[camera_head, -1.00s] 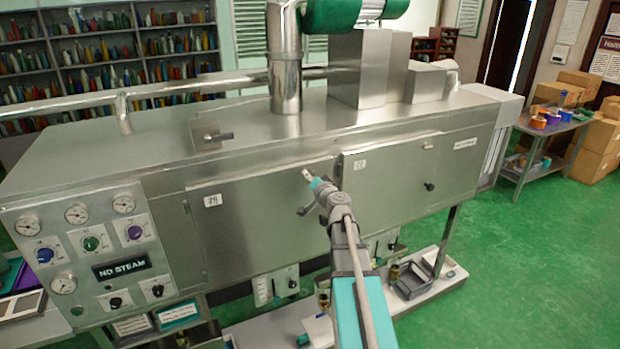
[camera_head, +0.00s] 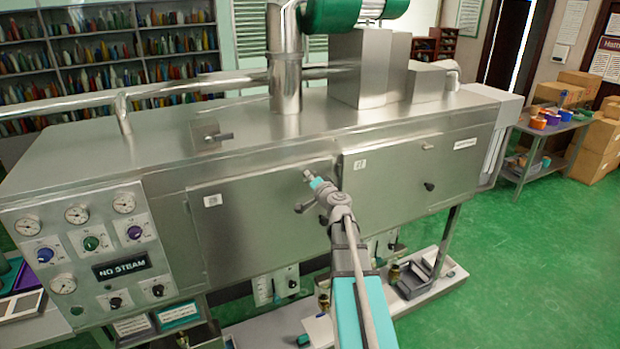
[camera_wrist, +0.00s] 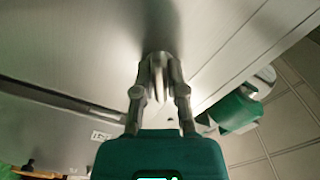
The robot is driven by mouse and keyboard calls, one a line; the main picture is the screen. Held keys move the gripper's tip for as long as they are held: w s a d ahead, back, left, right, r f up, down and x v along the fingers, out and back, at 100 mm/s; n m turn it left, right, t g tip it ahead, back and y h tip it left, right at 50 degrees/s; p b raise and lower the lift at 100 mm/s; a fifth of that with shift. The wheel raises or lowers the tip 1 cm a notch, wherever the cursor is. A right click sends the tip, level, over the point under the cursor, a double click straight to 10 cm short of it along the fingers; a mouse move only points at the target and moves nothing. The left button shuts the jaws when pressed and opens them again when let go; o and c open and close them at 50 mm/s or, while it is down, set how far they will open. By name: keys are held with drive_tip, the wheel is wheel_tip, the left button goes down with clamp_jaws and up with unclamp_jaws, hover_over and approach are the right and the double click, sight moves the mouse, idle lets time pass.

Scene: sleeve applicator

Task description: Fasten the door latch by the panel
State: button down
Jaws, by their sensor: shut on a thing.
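The machine's left door (camera_head: 255,235), beside the gauge panel (camera_head: 90,250), lies flush with the front and looks closed. My gripper (camera_head: 308,174) is at this door's upper right part, near the gap to the right door. In the wrist view my gripper (camera_wrist: 160,62) has its two grey fingers drawn together on a small pale metal piece, which looks like the door latch (camera_wrist: 157,82). The fingers hide most of the latch, so its exact angle cannot be told. In the head view the gripper covers it.
The right door (camera_head: 390,190) has a dark knob (camera_head: 429,186) and a small pale latch (camera_head: 427,147). A handle (camera_head: 218,136) stands on the top face. A low shelf with small parts (camera_head: 425,280) lies below. Green floor is free at the right.

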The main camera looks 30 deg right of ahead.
drive_tip(key=m, duration=0.6)
drive_tip(key=shift+m, duration=0.3)
idle(0.4)
drive_tip(key=c, duration=0.7)
unclamp_jaws()
drive_tip(key=shift+s+a, duration=0.15)
drive_tip(key=shift+s, duration=1.85)
drive_tip(key=shift+s+a, duration=0.2)
drive_tip(key=shift+s, duration=1.8)
drive_tip(key=shift+s+a, duration=0.15)
drive_tip(key=shift+s, duration=1.85)
